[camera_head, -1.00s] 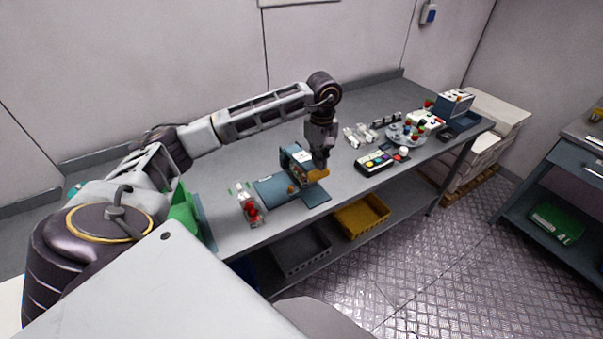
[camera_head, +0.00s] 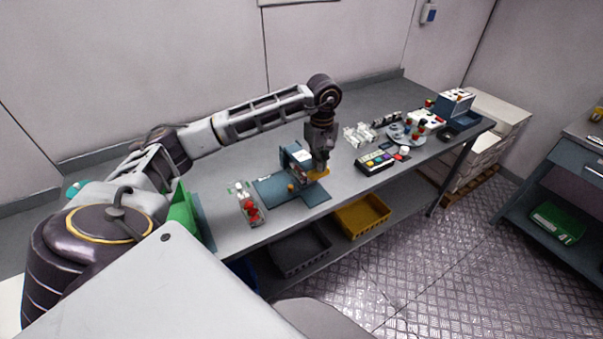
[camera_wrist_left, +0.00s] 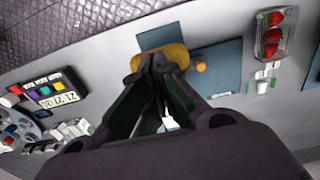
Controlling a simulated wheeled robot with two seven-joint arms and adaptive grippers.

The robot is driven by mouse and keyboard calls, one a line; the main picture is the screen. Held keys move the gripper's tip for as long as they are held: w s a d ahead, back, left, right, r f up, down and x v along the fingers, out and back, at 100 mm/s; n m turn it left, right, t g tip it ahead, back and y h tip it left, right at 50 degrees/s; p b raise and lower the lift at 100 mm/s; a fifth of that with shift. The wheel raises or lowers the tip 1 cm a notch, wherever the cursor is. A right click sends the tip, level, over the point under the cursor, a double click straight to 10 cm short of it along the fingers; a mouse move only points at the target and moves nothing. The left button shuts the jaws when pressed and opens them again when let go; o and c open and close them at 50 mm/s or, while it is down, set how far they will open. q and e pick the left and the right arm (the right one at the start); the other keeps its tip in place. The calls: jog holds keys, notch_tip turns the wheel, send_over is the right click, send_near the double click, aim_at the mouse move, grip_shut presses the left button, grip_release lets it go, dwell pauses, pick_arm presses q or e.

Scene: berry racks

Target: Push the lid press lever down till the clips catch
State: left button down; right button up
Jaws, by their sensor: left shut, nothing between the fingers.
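The lid press stands on a blue base plate (camera_head: 275,189) on the bench, with a blue upright frame (camera_head: 290,156). Its orange lever (camera_head: 319,173) lies low at the front right of the frame. My left gripper (camera_head: 319,163) is shut with nothing in it and points down, its tips right at the lever. In the left wrist view the shut fingers (camera_wrist_left: 161,62) overlap the orange lever (camera_wrist_left: 147,59), which shows on both sides of the tips. A small orange knob (camera_wrist_left: 201,66) stands beside them. The fingers hide part of the press. My right gripper is not in view.
A clear punnet with red berries (camera_head: 249,206) stands left of the press. Right of it are a labelled panel with coloured buttons (camera_head: 376,162), clear punnets (camera_head: 358,135) and a round tray (camera_head: 405,136). A yellow bin (camera_head: 362,216) and a grey bin (camera_head: 300,251) sit below the bench.

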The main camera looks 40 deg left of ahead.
pick_arm(q)
jog(key=shift+f+b, duration=0.45)
jog(key=shift+f, duration=0.2)
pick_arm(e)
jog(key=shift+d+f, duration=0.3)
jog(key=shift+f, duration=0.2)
pick_arm(q)
jog(key=shift+f+b, duration=0.85)
jog(key=shift+f, duration=0.35)
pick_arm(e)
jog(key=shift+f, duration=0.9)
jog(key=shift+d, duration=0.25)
